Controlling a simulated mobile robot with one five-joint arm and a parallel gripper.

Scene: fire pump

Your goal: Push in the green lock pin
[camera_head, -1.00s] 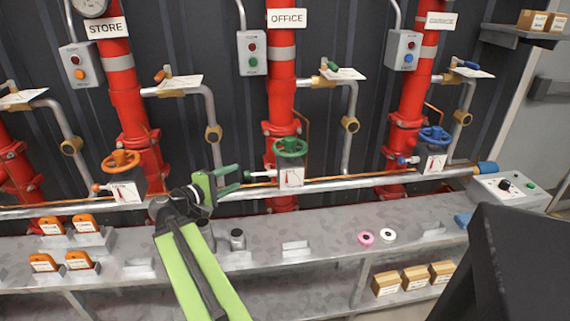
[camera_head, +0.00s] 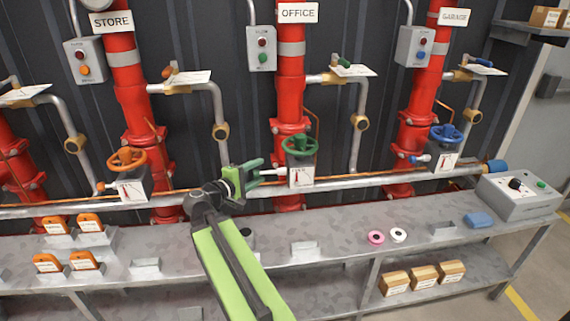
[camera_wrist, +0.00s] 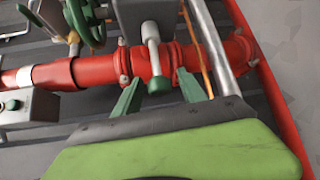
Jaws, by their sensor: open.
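The green lock pin (camera_head: 272,172) sticks out leftward from the grey box under the green handwheel (camera_head: 299,147). In the wrist view the lock pin (camera_wrist: 158,85) has a pale rod and a dark green knob at its near end. My gripper (camera_head: 257,171) is at the left end of the pin, with its fingers pointing towards the box. In the wrist view my gripper (camera_wrist: 160,76) is open, and the knob appears between its two green fingers, with gaps on both sides. I cannot tell whether anything touches. In the head view the fingers partly hide the knob.
A silver horizontal pipe (camera_head: 345,178) runs just below the box. Red vertical pipes (camera_head: 290,95) stand behind it. An orange handwheel (camera_head: 127,159) is to the left and a blue one (camera_head: 446,136) to the right. A grey bench (camera_head: 330,225) lies below with several small items.

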